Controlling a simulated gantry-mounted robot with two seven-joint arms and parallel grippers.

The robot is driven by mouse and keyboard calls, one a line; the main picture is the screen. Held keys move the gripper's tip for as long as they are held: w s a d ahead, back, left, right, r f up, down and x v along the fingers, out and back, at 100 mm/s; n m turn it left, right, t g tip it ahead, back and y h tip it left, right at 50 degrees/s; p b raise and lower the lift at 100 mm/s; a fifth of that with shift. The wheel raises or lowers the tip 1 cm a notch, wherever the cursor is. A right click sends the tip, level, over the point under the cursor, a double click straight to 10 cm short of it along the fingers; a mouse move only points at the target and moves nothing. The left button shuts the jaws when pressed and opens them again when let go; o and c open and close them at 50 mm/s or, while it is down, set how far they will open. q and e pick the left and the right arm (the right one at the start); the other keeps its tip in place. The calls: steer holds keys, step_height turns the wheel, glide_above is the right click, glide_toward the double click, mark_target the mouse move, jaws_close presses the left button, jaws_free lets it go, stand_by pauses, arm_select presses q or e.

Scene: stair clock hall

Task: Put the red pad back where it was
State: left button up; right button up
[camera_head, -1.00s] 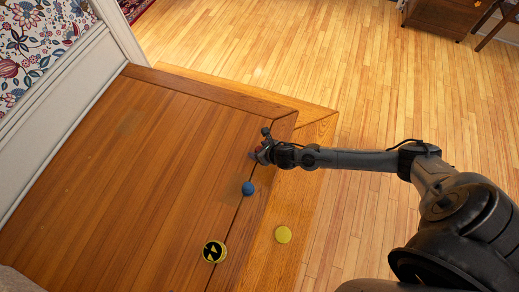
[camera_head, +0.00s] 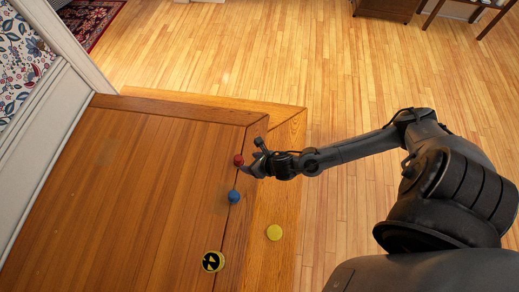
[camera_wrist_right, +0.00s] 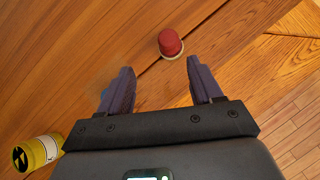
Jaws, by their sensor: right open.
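The red pad (camera_head: 238,160) shows as a small red, rounded piece on the brown wooden surface, near its right edge. In the right wrist view, the red pad (camera_wrist_right: 170,42) rests upright on a pale round rim, beyond the fingertips. My right gripper (camera_head: 250,167) is just to its right in the head view. In the wrist view, the right gripper (camera_wrist_right: 159,70) is open, with nothing between its two dark fingers and a visible gap to the pad. My left gripper is not in view.
A blue ball (camera_head: 234,197) sits just below the red pad in the head view. The brown wooden surface (camera_head: 130,190) is clear to the left. A white panel (camera_head: 50,115) borders it.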

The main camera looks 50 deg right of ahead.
steer(key=s+a+r+m+g, duration=0.1)
steer(key=s+a+r+m, duration=0.15)
steer(key=a+m, duration=0.45)
steer(key=s+a+r+m+g, duration=0.15)
steer(key=a+r+m, duration=0.25)
steer(key=m, duration=0.5)
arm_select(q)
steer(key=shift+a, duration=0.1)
arm_select(e)
steer(key=s+d+r+m+g, duration=0.1)
steer(key=s+m, duration=0.3)
steer(key=m, duration=0.4)
steer(key=s+d+r+m+g, duration=0.1)
steer(key=s+d+r+m, duration=0.1)
steer(key=m, duration=0.7)
steer(key=s+r, duration=0.1)
steer(key=s, duration=0.1)
steer(key=shift+s+d+r, duration=0.3)
steer(key=shift+s+r, duration=0.05)
